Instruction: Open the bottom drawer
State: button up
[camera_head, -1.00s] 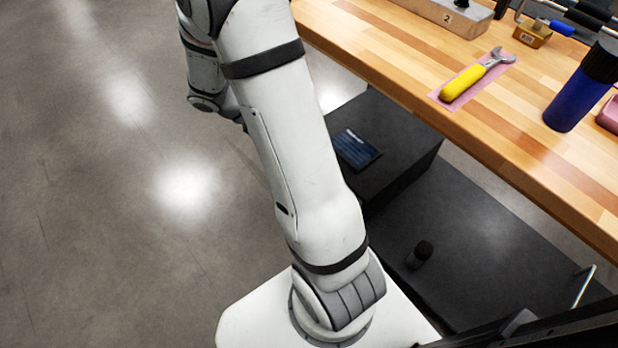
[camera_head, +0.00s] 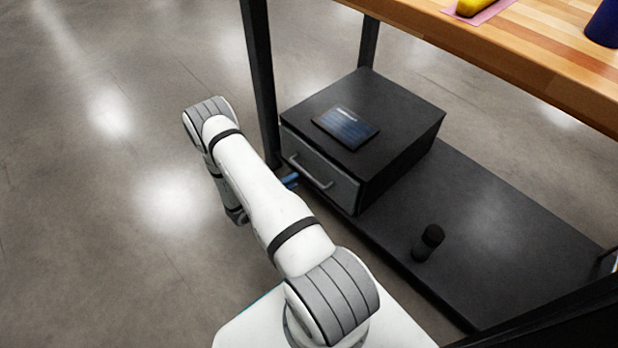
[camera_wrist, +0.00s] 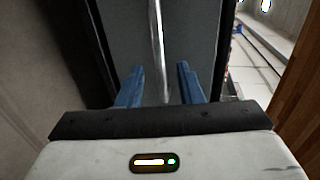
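The drawer (camera_head: 335,186) is a grey front set in a black cabinet (camera_head: 410,120) on the low shelf, and it looks shut. Its metal bar handle (camera_head: 309,171) runs across the front. My gripper (camera_head: 291,180) is close in front of the drawer, by the handle; my arm hides part of it. In the wrist view the two blue fingers of my gripper (camera_wrist: 160,84) are apart. The handle (camera_wrist: 158,40) runs lengthwise in the picture, between the fingers, with a gap on each side. The grey drawer front (camera_wrist: 125,45) lies beyond. Whether the fingertips reach around the bar is unclear.
A dark flat panel (camera_head: 346,128) lies on top of the cabinet. A small black cylinder (camera_head: 430,241) stands on the low shelf (camera_head: 480,225). The wooden worktop (camera_head: 520,60) is above, carried by a black leg (camera_head: 260,80) beside the cabinet. Open floor (camera_head: 90,210) lies to the left.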

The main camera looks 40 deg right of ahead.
aim_at(307, 172)
jog(key=b+x, duration=0.2)
jog(key=x, duration=0.5)
jog(key=shift+d+f+b, duration=0.2)
jog(key=shift+d+b, duration=0.05)
jog(key=shift+b, duration=0.05)
jog(key=shift+c, duration=0.2)
grip_shut()
